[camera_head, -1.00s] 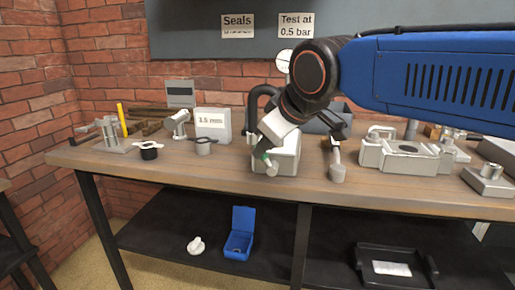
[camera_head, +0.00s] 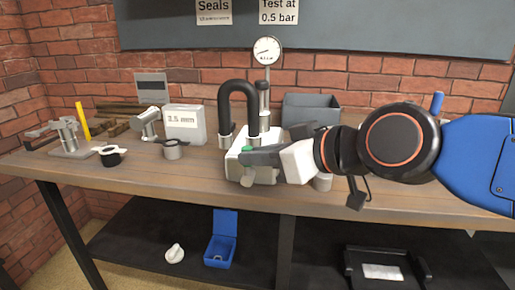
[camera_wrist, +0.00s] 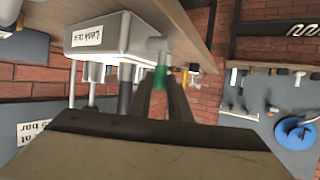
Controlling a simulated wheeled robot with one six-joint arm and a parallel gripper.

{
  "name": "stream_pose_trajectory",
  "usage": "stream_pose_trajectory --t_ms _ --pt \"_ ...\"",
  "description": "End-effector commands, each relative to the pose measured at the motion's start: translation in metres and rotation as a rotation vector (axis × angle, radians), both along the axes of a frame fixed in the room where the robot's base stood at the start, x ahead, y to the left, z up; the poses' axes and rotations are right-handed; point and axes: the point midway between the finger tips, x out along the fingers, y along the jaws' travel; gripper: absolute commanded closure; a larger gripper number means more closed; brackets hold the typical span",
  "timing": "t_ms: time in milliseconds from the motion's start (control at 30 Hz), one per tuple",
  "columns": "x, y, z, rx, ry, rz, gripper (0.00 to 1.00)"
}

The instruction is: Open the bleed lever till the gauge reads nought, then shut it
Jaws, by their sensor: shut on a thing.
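The gauge (camera_head: 267,50) is a round white dial on a post at the back of the grey leak-test block (camera_head: 236,168). Its needle is too small to read exactly. The bleed lever's green grip (camera_head: 247,149) shows at the front of the block, partly hidden by my gripper (camera_head: 250,157). In the wrist view the green grip (camera_wrist: 160,78) sits between my two dark fingers, which are shut on it. The block (camera_wrist: 112,42) with its label is tilted in that view. My gripper reaches in from the right, roughly level.
A black bent pipe (camera_head: 237,95) rises from the block. A grey bin (camera_head: 312,107) stands behind it.

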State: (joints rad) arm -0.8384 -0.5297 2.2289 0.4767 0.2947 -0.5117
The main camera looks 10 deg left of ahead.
Motion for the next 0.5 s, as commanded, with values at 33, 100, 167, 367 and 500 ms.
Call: stream_pose_trajectory --t_ms 33,100,167,367,500 --pt "-0.0016 -0.0005 -0.0003 0.005 0.0 0.0 1.0" --pt "-0.0027 -0.0007 -0.0003 0.009 0.0 -0.001 1.0" --pt "-0.0033 -0.0007 -0.0004 0.011 0.0 -0.001 1.0" --pt "-0.0033 -0.0008 -0.0005 0.011 0.001 -0.002 1.0" --pt "-0.0033 -0.0007 -0.0006 0.011 0.001 -0.002 0.78"
